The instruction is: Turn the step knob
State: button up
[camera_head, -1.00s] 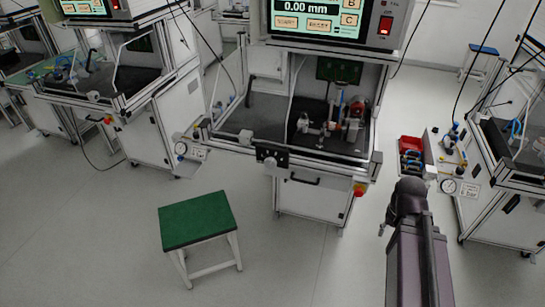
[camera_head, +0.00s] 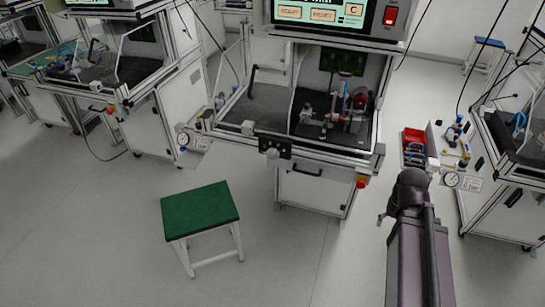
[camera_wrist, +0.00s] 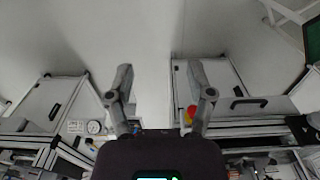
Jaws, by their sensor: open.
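A black control panel (camera_head: 262,146) is on the front edge of the middle test station. A small round grey knob (camera_head: 272,154) sticks out from its lower part, and its markings are too small to read. In the wrist view my gripper (camera_wrist: 160,80) has its two fingers spread wide with nothing between them. In the head view my arm is at the lower right, clear of the panel and to its right. Only a small part of the gripper shows there, beside the arm's end.
A green-topped stool (camera_head: 200,214) stands left of the middle station. A red emergency button (camera_head: 362,182) is at the station's right front corner. A red bin (camera_head: 414,137) is at the right. Similar stations stand on both sides. The floor in front is open.

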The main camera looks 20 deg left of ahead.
jog(key=shift+o, duration=0.6)
jog(key=shift+w+a+f, duration=0.15)
jog(key=shift+w+f, duration=0.1)
jog(key=shift+f, duration=0.1)
jog(key=w+a+f+t+h+b, duration=0.35)
jog(key=w+a+f+b, duration=0.2)
jog(key=w+b, duration=0.2)
jog(key=n+t+y+b, duration=0.45)
jog(key=t+b, duration=1.05)
jog(key=b, duration=0.5)
send_near(272, 155)
jog(key=s+h, duration=0.1)
jog(key=s, duration=0.2)
jog(key=shift+a+r+g, duration=0.15)
jog(key=shift+a+g, duration=0.1)
jog(key=shift+a, duration=0.05)
jog(key=shift+w, duration=0.15)
jog(key=w, duration=1.3)
jog(key=shift+w, duration=0.35)
